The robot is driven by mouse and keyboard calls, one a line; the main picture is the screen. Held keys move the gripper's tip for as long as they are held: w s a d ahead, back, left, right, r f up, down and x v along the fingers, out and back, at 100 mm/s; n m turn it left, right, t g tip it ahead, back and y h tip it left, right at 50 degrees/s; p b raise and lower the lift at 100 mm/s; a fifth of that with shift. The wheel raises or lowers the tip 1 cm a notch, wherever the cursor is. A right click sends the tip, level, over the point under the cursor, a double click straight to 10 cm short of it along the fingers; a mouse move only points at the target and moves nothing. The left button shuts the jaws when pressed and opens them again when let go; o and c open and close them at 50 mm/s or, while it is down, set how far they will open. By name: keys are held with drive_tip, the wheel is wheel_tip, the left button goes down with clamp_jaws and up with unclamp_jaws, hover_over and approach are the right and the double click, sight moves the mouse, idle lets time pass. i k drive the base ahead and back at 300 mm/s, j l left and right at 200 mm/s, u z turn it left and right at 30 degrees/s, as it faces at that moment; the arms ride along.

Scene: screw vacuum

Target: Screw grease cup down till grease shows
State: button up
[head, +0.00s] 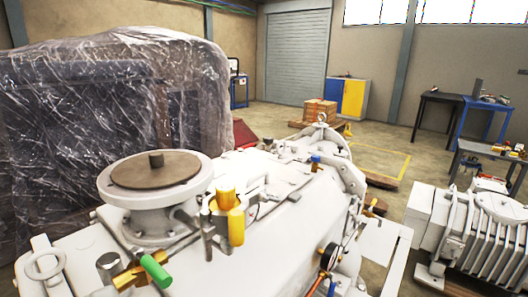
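No part that I can make out as my gripper shows in the head view. A large pale grey machine (300,235) fills the lower middle. On its top stands a yellow upright cylindrical fitting (226,196) beside grey bracket-like metal parts; it may be the grease cup, but I cannot tell for sure. No grease can be made out on it. To its left is a round flanged port (113,189) with a brown disc cover (156,170). A small brass fitting (371,205) sits at the machine's right side.
A brass valve with a green handle (156,271) and a dial gauge (329,258) stick up near the front. A plastic-wrapped load (90,115) stands close behind on the left. A finned grey unit (478,235) stands right. Open floor lies behind, before the roller door (297,55).

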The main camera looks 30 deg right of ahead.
sight(269, 140)
drive_tip(key=u, duration=0.5)
drive_tip(key=j+u, duration=0.2)
drive_tip(key=j, duration=0.2)
drive_tip(key=i+j+u, duration=0.2)
drive_tip(key=j, duration=0.2)
drive_tip(key=i+j+u, duration=0.1)
drive_tip(key=j+u, duration=0.15)
drive_tip(key=j, duration=0.15)
drive_tip(key=i+j, duration=0.4)
drive_tip(key=i, duration=0.15)
drive_tip(key=i+j, duration=0.45)
drive_tip(key=i+l+z, duration=0.2)
drive_tip(key=i+z, duration=0.75)
drive_tip(key=i+j+z, duration=0.2)
drive_tip(key=i+z, duration=0.25)
drive_tip(key=i, duration=0.15)
drive_tip(key=i+l+z, duration=0.1)
drive_tip(key=i+z, duration=0.3)
drive_tip(key=i, duration=0.25)
drive_tip(key=i+j+z, duration=0.1)
drive_tip(key=i+z, duration=0.3)
drive_tip(key=i, duration=0.2)
drive_tip(key=i+j+z, duration=0.3)
drive_tip(key=i+z, duration=0.15)
drive_tip(key=i, duration=0.2)
drive_tip(key=i+z, duration=0.35)
drive_tip(key=i+j+z, duration=0.1)
drive_tip(key=i+z, duration=0.25)
drive_tip(key=i, duration=0.15)
